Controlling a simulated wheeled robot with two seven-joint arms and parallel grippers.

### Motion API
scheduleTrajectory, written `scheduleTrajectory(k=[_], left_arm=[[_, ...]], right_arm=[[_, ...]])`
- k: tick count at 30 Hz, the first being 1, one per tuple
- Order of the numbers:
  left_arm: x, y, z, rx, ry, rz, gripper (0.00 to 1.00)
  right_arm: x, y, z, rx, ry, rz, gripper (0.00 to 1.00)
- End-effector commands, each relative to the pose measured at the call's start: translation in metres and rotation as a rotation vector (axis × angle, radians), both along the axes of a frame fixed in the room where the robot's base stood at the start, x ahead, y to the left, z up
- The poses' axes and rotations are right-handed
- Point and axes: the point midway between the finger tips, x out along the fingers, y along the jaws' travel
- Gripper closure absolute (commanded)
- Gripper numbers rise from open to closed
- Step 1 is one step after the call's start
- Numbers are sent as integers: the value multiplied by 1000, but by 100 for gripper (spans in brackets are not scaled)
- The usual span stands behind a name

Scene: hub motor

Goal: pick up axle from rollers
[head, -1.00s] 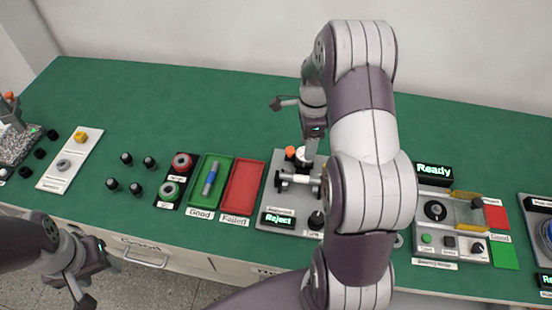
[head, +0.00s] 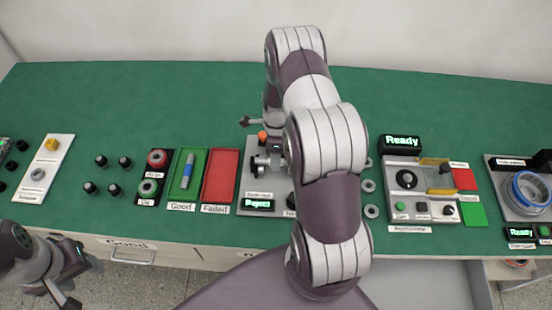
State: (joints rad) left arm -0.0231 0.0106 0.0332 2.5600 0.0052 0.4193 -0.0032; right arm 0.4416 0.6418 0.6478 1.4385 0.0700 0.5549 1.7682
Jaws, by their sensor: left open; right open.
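The axle (head: 264,163) lies across the roller station (head: 247,186), left of my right forearm. Only its left part shows; the rest is hidden behind my arm. The station's display reads "Reject". My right gripper (head: 262,122) is beside the back of this station, mostly hidden by my own arm; its fingertips and their distance from the axle cannot be made out. It is open. My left gripper (head: 66,290) is open and empty in front of the table's front edge, at lower left.
A green Good tray (head: 174,187) holds a blue-and-grey axle (head: 188,171). The red Failed tray (head: 221,176) beside it looks empty. Several black knobs (head: 102,161) stand at left. A press-like station (head: 407,196) showing "Ready" stands at right. The table's back strip is clear.

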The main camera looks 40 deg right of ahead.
Motion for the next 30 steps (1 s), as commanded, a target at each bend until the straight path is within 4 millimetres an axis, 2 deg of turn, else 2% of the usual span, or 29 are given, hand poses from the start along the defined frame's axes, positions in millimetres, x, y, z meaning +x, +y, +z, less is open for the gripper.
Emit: scheduleTrajectory(k=[7, 8, 12, 13, 23, 26, 30], left_arm=[[0, 0, 0, 0, 1, 0, 46], [0, 0, 0, 0, 1, 0, 46], [0, 0, 0, 0, 1, 0, 46], [0, 0, 0, 0, 1, 0, 46], [0, 0, 0, 0, 0, 0, 46], [0, 0, -3, 0, 0, 0, 46], [0, 0, -10, 0, 0, 0, 46]], right_arm=[[-1, 1, -6, 0, 0, 1, 47], [-1, 1, -6, 0, 0, 1, 51], [-1, 1, -6, 0, 0, 1, 96], [-1, 1, -6, 0, 0, 1, 100], [0, 0, -3, -1, -2, 1, 100], [1, 0, 5, -2, -5, 2, 100], [1, 0, 28, -3, -5, 2, 100]])
